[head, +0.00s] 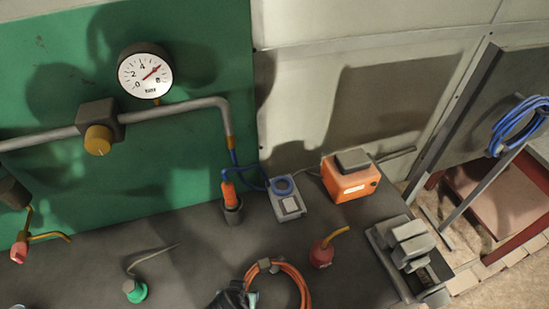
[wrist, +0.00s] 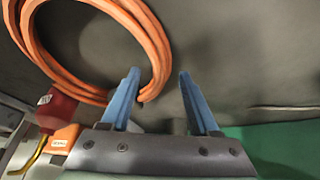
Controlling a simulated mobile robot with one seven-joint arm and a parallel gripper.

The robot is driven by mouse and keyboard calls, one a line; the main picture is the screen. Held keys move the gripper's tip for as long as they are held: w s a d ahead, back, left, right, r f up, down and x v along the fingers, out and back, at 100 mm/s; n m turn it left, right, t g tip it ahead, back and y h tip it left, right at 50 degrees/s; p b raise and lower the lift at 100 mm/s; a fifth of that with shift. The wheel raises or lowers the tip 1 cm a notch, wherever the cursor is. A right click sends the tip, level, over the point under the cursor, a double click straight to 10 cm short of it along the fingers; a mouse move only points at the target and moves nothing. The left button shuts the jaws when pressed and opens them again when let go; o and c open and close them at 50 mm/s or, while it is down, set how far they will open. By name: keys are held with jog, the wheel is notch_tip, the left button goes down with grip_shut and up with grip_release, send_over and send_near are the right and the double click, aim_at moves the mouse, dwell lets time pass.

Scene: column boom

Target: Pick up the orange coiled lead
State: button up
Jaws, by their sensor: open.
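The orange coiled lead (head: 301,284) lies on the dark worktop at the bottom middle of the head view, cut by the frame edge. A small grey piece sits on its top strands. My gripper (head: 246,298) is at the coil's left side, partly out of frame. In the wrist view the coil (wrist: 157,55) fills the upper left. My gripper (wrist: 159,78) is open there, with two blue fingers. The coil's near right strands show between the fingertips, and the left finger overlaps the ring's inside. I cannot tell whether the fingers touch it.
A red oil can (head: 321,254) stands right of the coil, and a green-based item (head: 136,291) stands left. Behind are a grey-and-blue device (head: 287,201), an orange box (head: 349,181) and an orange-topped connector (head: 230,195).

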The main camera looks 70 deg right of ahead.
jog(key=shift+x, duration=0.8)
